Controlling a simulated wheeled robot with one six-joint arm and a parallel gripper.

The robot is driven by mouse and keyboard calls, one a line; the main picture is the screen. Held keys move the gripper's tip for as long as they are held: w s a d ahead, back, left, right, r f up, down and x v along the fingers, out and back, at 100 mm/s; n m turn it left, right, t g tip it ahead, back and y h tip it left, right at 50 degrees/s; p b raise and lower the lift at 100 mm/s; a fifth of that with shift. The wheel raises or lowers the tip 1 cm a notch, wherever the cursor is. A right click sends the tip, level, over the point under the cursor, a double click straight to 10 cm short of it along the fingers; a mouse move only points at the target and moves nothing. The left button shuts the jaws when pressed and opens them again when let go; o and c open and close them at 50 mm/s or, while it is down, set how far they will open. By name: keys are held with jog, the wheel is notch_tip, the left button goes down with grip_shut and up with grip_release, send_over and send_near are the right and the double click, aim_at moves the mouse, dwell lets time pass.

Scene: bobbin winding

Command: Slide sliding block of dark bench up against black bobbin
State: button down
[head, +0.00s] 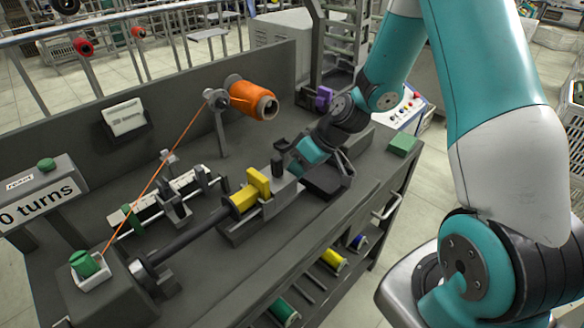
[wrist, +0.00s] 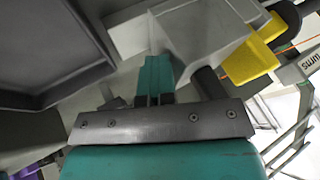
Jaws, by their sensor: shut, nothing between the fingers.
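The sliding block is grey with yellow upright parts (head: 258,182) and sits on a rail on the dark bench (head: 262,258). The black bobbin (head: 190,238) is a long dark cylinder lying left of the block, reaching to a hub at its far left end. Whether the block's yellow part touches the bobbin's near end I cannot tell. My gripper (head: 296,168) is shut and empty at the block's right end. In the wrist view my teal fingers (wrist: 155,78) are together beside the grey block (wrist: 195,45), with yellow parts (wrist: 250,58) beyond; contact is unclear.
An orange thread spool (head: 252,101) stands on a post behind, its thread running to a green knob (head: 86,262) at front left. A counter box (head: 40,200) reads 0 turns. A green block (head: 402,144) lies at the right. The bench front is clear.

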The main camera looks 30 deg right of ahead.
jog(key=shift+s+a, duration=0.2)
jog(key=shift+a, duration=0.2)
jog(key=shift+w+d, duration=0.15)
jog(key=shift+d, duration=0.25)
jog(key=d, duration=0.1)
jog(key=w+d, duration=0.1)
jog(key=d, duration=0.1)
jog(key=shift+d, duration=0.2)
jog(key=v, duration=1)
jog(key=shift+d, duration=0.25)
